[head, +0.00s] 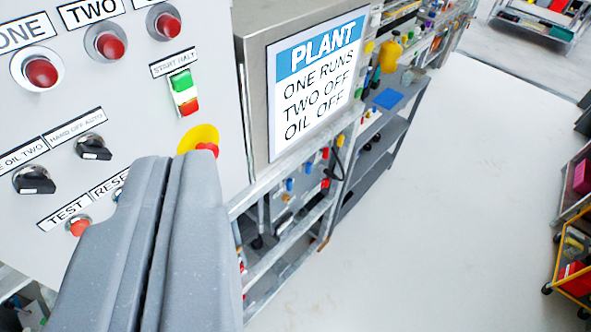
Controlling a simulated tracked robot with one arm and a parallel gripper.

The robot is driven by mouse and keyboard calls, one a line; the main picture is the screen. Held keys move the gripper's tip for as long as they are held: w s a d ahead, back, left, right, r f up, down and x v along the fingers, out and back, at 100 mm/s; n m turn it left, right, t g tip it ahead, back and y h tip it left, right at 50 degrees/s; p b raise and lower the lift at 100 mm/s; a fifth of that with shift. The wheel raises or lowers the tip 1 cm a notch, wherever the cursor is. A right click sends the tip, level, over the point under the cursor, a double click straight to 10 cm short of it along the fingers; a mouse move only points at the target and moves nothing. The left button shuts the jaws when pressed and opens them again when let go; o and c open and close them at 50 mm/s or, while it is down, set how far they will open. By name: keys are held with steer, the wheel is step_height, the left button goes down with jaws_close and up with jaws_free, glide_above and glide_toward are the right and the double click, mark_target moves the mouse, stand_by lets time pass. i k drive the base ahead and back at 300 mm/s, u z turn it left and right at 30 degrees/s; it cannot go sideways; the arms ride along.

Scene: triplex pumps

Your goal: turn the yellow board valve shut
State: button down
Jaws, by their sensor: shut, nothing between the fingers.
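My gripper (167,170) is shut and empty, with its two grey fingers pressed together at the lower left of the head view. It is in front of the grey control panel (222,105) and covers part of it. I cannot make out a yellow board valve for certain. Small red, blue and yellow parts (325,153) show in the rack below the sign, too small to tell apart.
The panel has red lamps (41,73), black selector knobs (34,180), a green-and-red switch (184,92) and a red button on a yellow disc (199,135). A PLANT sign (315,85) reads "ONE RUNS, TWO OFF, OIL OFF". The white floor (450,200) is clear; carts (572,265) stand right.

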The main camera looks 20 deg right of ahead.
mark_target(341, 138)
steer(key=z, duration=1.9)
steer(key=k, duration=0.65)
steer(key=u, duration=1.1)
steer(key=i, duration=1)
